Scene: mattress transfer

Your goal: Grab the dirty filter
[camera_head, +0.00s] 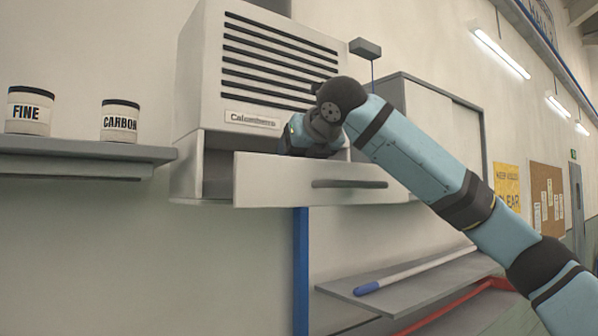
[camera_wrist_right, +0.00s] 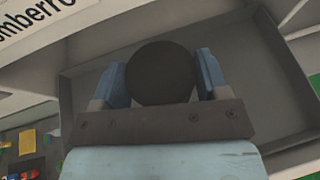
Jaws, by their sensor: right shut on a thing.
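A dark round filter (camera_wrist_right: 160,82) sits between the two blue fingers of my right gripper (camera_wrist_right: 162,70) in the right wrist view. The right gripper is shut on it, inside or just over the grey open drawer (camera_wrist_right: 262,75). In the head view my right arm reaches in from the right, and my right gripper (camera_head: 312,140) is down behind the drawer front (camera_head: 270,182). The drawer is pulled out below the vented white unit (camera_head: 265,75). The filter is hidden in the head view. My left gripper is not in view.
A wall shelf (camera_head: 80,150) at the left holds a jar marked FINE (camera_head: 29,111) and a jar marked CARBON (camera_head: 120,121). A lower shelf (camera_head: 420,285) holds a white stick with a blue end. A grey cabinet (camera_head: 435,120) stands behind my arm.

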